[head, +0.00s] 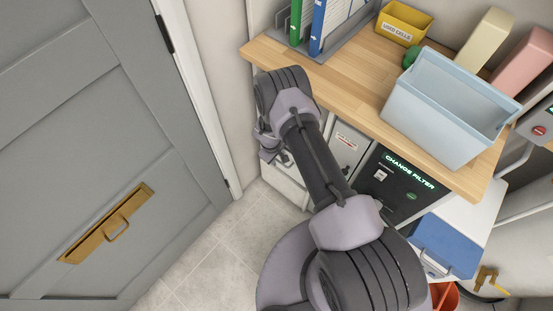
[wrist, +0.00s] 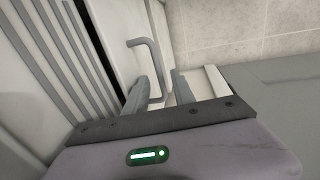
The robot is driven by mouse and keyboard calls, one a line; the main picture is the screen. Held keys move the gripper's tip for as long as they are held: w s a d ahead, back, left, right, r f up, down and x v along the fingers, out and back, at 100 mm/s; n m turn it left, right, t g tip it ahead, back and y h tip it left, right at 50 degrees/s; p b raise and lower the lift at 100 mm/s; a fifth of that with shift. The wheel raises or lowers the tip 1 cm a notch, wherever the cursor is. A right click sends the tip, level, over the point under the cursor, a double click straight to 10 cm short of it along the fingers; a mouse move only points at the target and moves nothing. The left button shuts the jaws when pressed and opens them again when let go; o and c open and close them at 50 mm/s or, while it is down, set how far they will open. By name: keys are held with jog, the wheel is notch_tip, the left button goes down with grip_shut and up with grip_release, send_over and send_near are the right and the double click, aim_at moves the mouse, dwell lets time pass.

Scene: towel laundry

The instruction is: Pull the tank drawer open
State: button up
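The drawer is a white front low under the wooden counter, seen in the head view (head: 284,182) and in the wrist view (wrist: 115,22). A grey bar handle (wrist: 152,52) stands out from it in the wrist view. My gripper (wrist: 162,88) is open, with its two grey fingers apart. The lower end of the handle runs down between the fingers; I cannot tell whether they touch it. In the head view my gripper (head: 268,150) is at the cabinet front, partly hidden by my wrist. The drawer looks shut, though my arm covers part of it.
A wooden counter (head: 350,85) lies above, holding a pale blue bin (head: 440,115), a yellow box (head: 403,22) and binders. A black "CHANGE FILTER" panel (head: 400,185) is to the right. A grey door (head: 90,130) stands left; tiled floor (head: 215,265) between is clear.

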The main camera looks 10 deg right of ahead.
jog(key=shift+c, duration=0.4)
grip_shut()
dwell(1.1)
